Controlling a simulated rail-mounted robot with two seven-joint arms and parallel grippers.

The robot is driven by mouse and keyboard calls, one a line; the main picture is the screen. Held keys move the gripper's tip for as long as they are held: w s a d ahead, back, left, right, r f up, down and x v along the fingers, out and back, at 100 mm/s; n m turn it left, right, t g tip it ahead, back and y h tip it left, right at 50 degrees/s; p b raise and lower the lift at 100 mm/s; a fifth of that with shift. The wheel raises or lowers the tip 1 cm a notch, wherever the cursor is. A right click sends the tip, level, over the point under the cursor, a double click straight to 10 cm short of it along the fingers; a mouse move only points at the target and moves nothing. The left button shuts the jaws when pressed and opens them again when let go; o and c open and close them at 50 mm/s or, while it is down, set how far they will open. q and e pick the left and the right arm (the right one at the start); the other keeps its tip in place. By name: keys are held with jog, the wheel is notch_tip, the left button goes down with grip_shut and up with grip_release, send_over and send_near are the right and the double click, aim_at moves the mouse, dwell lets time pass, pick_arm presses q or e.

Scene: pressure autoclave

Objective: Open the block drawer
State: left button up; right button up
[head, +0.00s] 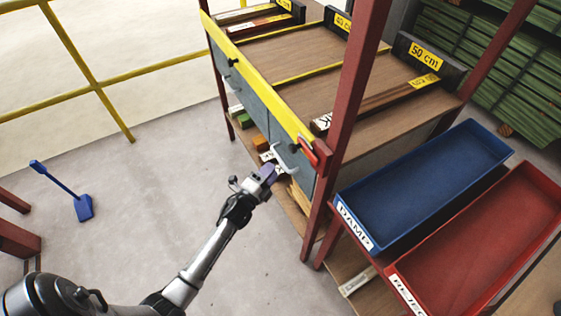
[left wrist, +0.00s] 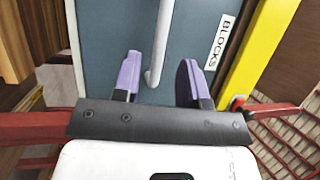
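The block drawer has a grey-blue front (left wrist: 190,45) with a white "BLOCKS" label (left wrist: 222,42) in the left wrist view. Its white bar handle (left wrist: 160,45) runs down between my finger lines. In the head view the handle (head: 284,160) is on the grey front under the yellow bench edge. The drawer looks shut. My left gripper (left wrist: 160,82) is open, with purple fingers on either side of the handle's end. I cannot tell whether they touch it. In the head view the left gripper (head: 266,177) is just in front of the handle. My right gripper is not in view.
A red fitting (head: 316,153) sits on the bench corner beside a red post (head: 350,90). A blue tray (head: 430,185) and a red tray (head: 480,245) stand to the right. A blue scoop-like tool (head: 83,207) is at left. Floor in front of the bench is clear.

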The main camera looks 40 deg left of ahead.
aim_at(280, 159)
pick_arm(q)
jog(key=shift+w+a+r+b, duration=0.1)
jog(key=shift+w+r+b, duration=0.1)
jog(key=shift+w, duration=0.7)
jog(key=shift+w+d+r+b, duration=0.1)
jog(key=shift+w+b, duration=0.05)
jog(key=shift+w, duration=0.8)
jog(key=shift+w+a+r+b, duration=0.1)
jog(key=shift+w+r+b, duration=0.1)
jog(key=shift+w, duration=0.7)
grip_shut()
